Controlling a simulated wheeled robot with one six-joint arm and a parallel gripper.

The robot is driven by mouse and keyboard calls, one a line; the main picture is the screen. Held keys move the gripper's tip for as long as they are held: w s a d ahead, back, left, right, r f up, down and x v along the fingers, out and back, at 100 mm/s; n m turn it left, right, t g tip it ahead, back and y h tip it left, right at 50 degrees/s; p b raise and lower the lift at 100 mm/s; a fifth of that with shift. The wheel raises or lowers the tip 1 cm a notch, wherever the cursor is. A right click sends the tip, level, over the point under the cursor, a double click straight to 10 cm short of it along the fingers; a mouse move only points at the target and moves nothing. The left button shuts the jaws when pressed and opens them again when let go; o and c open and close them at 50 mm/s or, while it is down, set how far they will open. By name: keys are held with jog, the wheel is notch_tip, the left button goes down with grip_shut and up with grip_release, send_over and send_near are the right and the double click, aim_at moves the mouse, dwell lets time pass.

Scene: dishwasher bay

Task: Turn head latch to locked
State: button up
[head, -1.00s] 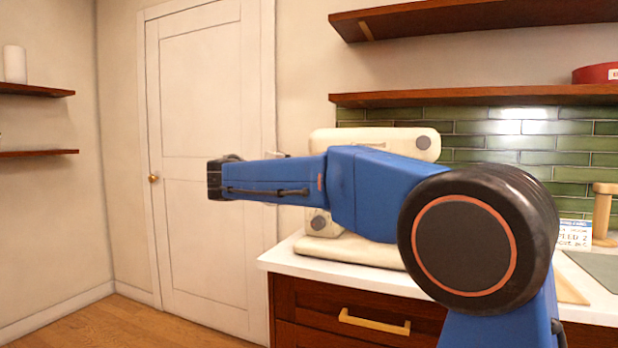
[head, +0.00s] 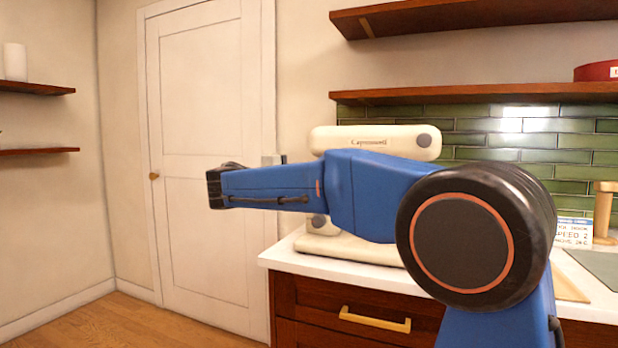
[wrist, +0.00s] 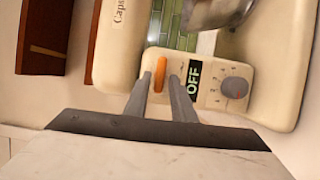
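The cream stand mixer (head: 330,139) stands on the counter, partly hidden behind my arm in the head view. The wrist view shows it turned sideways, with the mixer head (wrist: 120,45) at left. The orange head latch (wrist: 160,74) is on its column, beside a dark OFF display (wrist: 194,78) and a grey dial (wrist: 235,87). My gripper (wrist: 160,77) is open, its two grey fingers apart with the latch showing between their tips. Whether either finger touches the latch cannot be told. My fingers cannot be made out in the head view.
A metal bowl (wrist: 215,12) is near the column in the wrist view. The white counter (head: 285,254) has a sign (head: 573,232) and a wooden stand (head: 606,212) at right. Wooden shelves (head: 470,96) hang above. A white door (head: 210,120) is at left.

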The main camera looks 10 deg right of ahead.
jog(key=shift+o, duration=0.4)
jog(key=v, duration=1.7)
jog(key=shift+a, duration=0.25)
jog(key=shift+d+f, duration=0.1)
jog(key=shift+d, duration=0.05)
jog(key=s+d+f+g+y, duration=0.2)
jog(key=s+d+f, duration=0.25)
jog(key=d, duration=0.35)
jog(key=s+d+f+g+y, duration=0.1)
jog(key=s+d+f+y, duration=0.1)
jog(key=s+d+f, duration=0.35)
jog(key=s+d+f+g+y, duration=0.25)
jog(key=d+f, duration=0.35)
jog(key=d, duration=0.4)
jog(key=s+f+m+y, duration=0.6)
jog(key=s+f+y, duration=0.2)
jog(key=s+f, duration=1.3)
jog(key=shift+s+f+t+y, duration=0.2)
jog(key=shift+s+t+y, duration=0.15)
jog(key=shift+s, duration=0.25)
